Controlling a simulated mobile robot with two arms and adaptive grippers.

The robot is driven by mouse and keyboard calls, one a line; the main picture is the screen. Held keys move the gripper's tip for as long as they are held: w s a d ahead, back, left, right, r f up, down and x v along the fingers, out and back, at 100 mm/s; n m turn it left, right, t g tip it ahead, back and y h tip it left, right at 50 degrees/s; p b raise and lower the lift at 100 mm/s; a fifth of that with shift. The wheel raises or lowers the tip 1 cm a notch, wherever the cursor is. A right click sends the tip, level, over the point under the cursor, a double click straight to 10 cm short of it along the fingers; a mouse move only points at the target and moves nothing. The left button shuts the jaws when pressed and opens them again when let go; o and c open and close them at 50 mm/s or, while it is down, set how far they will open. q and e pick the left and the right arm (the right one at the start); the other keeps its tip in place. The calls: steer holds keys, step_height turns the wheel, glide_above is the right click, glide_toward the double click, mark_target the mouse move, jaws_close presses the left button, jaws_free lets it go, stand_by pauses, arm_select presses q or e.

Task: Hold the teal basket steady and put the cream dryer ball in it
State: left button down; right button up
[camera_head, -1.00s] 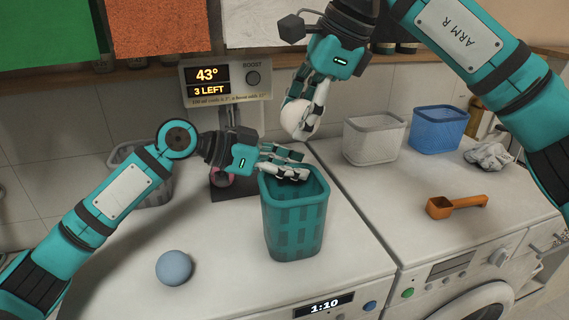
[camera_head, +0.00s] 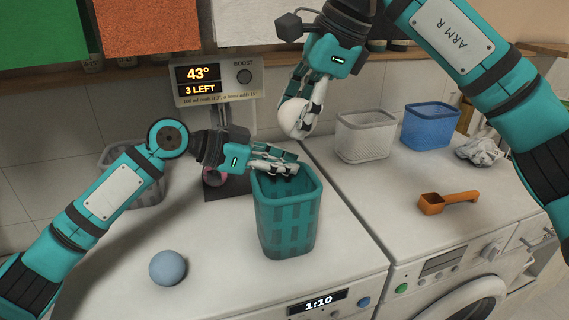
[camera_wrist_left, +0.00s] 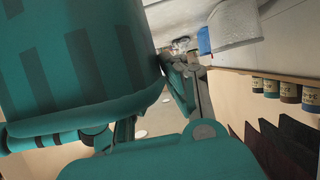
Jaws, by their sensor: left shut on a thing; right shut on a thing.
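The teal basket (camera_head: 287,222) stands upright on the left washing machine's top. My left gripper (camera_head: 284,164) is shut on the basket's rim at its far left side. In the left wrist view the basket (camera_wrist_left: 75,60) fills the upper left, between the fingers. The cream dryer ball (camera_head: 296,117) is held in my right gripper (camera_head: 303,106), which is shut on it. The ball is in the air, above and behind the basket's rim, apart from it. The basket's floor is hidden.
A blue ball (camera_head: 167,268) lies left of the basket. On the right machine are a white basket (camera_head: 364,138), a blue basket (camera_head: 430,128), an orange scoop (camera_head: 446,202) and a crumpled cloth (camera_head: 479,151). A grey basket (camera_head: 118,158) stands behind my left arm.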

steer(key=shift+f, duration=2.65)
steer(key=o, duration=1.2)
steer(key=shift+c, duration=0.2)
steer(key=shift+r, duration=0.1)
steer(key=v, duration=1.2)
arm_select(q)
steer(key=c, duration=1.4)
jaws_free()
